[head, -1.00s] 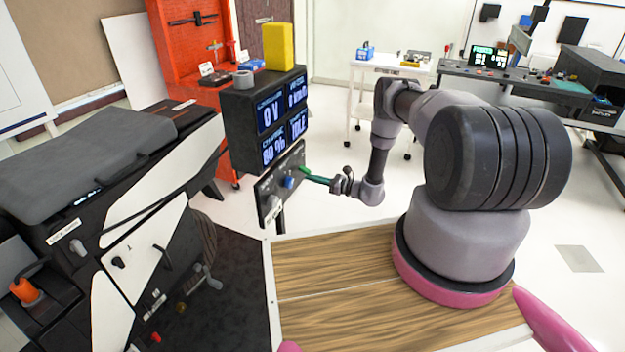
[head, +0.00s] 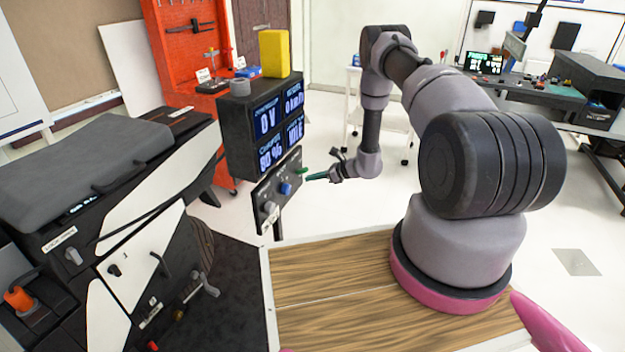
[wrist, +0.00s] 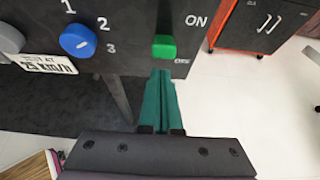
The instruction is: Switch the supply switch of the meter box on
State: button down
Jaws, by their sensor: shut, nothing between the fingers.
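The meter box is a black box with blue-lit displays (head: 266,122) that read 0 V, 0 km/h, 80 % and IDLE. Its tilted control panel (head: 265,192) is below. The green supply switch (wrist: 164,47) is at the panel's right end, between an ON mark above right and an OFF mark below right. It also shows in the head view (head: 301,171). I cannot tell its set position. My gripper (wrist: 160,73) has green fingers, shut and empty, with tips just below the switch in the wrist view. In the head view, my gripper (head: 309,177) is right of the switch, with a small gap.
A blue knob (wrist: 78,40) marked 1, 2, 3 and a grey knob (head: 270,208) share the panel. A yellow block (head: 274,53) and a grey roll (head: 240,87) stand on the box. A black machine (head: 85,160) is at left.

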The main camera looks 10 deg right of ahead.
jog(key=shift+r, duration=0.1)
jog(key=shift+r, duration=0.7)
notch_tip(320, 180, down, 4)
jog(key=s+d, duration=0.1)
jog(key=d, duration=0.1)
jog(key=s+d+r, duration=0.4)
jog(key=d+r, duration=0.1)
jog(key=r, duration=0.2)
jog(key=shift+r, duration=0.15)
jog(key=shift+s+d, duration=0.1)
